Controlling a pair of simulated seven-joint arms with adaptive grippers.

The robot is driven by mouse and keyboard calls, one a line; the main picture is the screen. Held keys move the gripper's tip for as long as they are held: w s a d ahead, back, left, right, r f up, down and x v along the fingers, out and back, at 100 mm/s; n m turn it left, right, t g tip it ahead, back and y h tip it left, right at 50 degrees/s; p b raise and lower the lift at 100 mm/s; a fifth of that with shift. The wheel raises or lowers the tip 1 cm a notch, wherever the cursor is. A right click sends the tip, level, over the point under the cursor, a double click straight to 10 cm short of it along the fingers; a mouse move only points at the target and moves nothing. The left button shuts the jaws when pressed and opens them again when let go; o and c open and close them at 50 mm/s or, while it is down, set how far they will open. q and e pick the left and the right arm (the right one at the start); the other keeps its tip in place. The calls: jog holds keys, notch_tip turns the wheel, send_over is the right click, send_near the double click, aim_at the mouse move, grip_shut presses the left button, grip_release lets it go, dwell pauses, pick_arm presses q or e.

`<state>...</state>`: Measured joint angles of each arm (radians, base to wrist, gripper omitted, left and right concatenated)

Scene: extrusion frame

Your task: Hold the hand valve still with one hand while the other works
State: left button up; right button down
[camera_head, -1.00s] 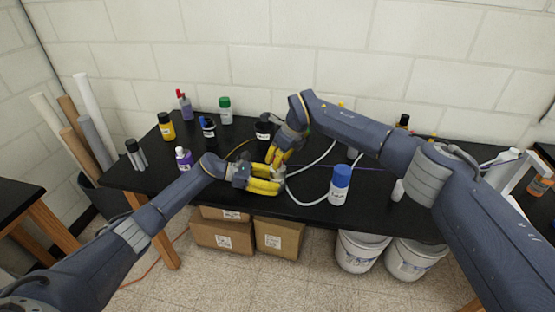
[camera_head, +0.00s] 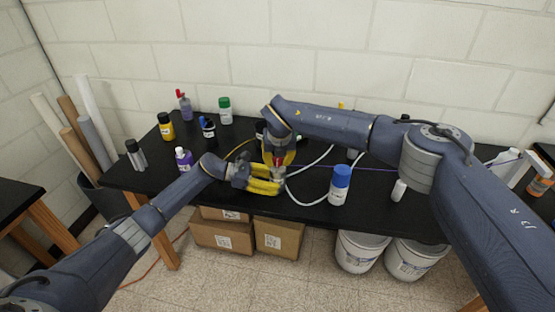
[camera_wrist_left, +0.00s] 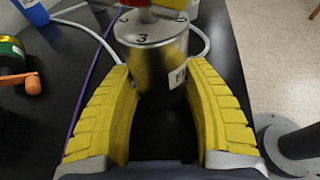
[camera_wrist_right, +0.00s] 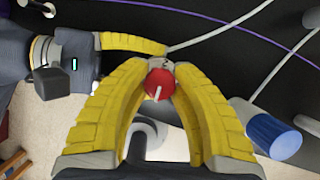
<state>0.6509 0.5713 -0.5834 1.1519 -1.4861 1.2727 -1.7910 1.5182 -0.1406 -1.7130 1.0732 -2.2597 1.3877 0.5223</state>
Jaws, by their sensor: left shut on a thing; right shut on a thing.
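The hand valve (camera_wrist_left: 155,50) is a silver metal cylinder with numbers on its top face and a white label on its side. My left gripper (camera_head: 280,182) is shut around its body from the side, with a yellow finger on each side in the left wrist view (camera_wrist_left: 160,85). The valve's red knob (camera_wrist_right: 158,83) shows between the yellow fingers of my right gripper (camera_head: 278,165), which is shut on it from above. In the head view the two grippers hide most of the valve.
A blue-capped bottle (camera_head: 339,185) stands right of the grippers, near a looping white tube (camera_head: 305,202). Several bottles, including a purple one (camera_head: 184,158) and a yellow one (camera_head: 166,126), stand left on the black table (camera_head: 140,178). A purple line crosses the table.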

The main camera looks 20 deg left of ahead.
pick_arm(q)
jog(key=shift+d, duration=0.1)
pick_arm(e)
jog(key=shift+m+h, duration=0.3)
jog(key=shift+m, duration=0.3)
jog(key=c, duration=1)
grip_release()
jog(key=v, duration=1.2)
pick_arm(q)
jog(key=o, duration=1)
jog(key=shift+c, duration=0.2)
